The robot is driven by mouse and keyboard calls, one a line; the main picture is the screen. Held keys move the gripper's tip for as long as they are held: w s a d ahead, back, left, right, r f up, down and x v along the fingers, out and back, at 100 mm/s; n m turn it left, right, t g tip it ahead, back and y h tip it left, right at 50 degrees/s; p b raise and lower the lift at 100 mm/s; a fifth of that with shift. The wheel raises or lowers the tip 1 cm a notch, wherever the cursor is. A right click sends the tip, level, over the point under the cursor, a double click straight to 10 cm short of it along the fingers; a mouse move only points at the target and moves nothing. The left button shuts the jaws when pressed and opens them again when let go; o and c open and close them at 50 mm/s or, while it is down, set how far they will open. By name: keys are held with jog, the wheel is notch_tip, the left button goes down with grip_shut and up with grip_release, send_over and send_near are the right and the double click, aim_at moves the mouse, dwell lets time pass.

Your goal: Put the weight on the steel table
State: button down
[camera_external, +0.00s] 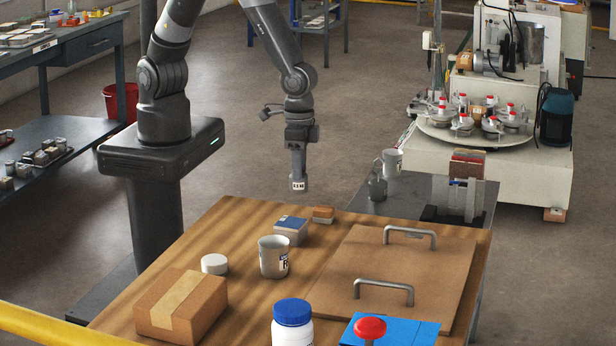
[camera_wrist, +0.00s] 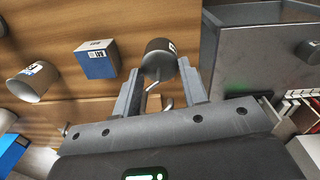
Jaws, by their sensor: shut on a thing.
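The weight is a dark cylinder with a hook and a white label; it hangs at the end of my arm in the external view (camera_external: 298,184) and between my fingers in the wrist view (camera_wrist: 159,60). My gripper (camera_external: 298,153) is shut on its hook, as the wrist view also shows (camera_wrist: 158,98). The weight appears above the far edge of the wooden table, apart from its top. The steel table (camera_external: 408,200) is the grey surface to the right, beyond the wooden table. Its grey top also shows at right in the wrist view (camera_wrist: 250,50).
On the steel table stand a grey canister-like object (camera_external: 377,184), a mug (camera_external: 392,162) and a rack of boards (camera_external: 466,185). The wooden table (camera_external: 225,232) holds a blue-topped box (camera_external: 291,231), a cup (camera_external: 273,258), a carton (camera_external: 182,304) and a handled board (camera_external: 400,262).

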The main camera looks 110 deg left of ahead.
jog(key=w+a+f+n, duration=0.3)
jog(key=w+a+f, duration=0.15)
jog(key=a, duration=0.45)
jog(key=w+a+f+n, duration=0.25)
jog(key=w+a, duration=0.35)
jog(key=a, duration=0.4)
jog(key=shift+s+d+f, duration=0.1)
jog(key=shift+f, duration=2.35)
jog(key=shift+d+f, duration=0.1)
jog(key=shift+f, duration=2.3)
jog(key=shift+f, duration=0.15)
jog(key=c, duration=0.9)
grip_release()
jog(key=shift+o, duration=0.2)
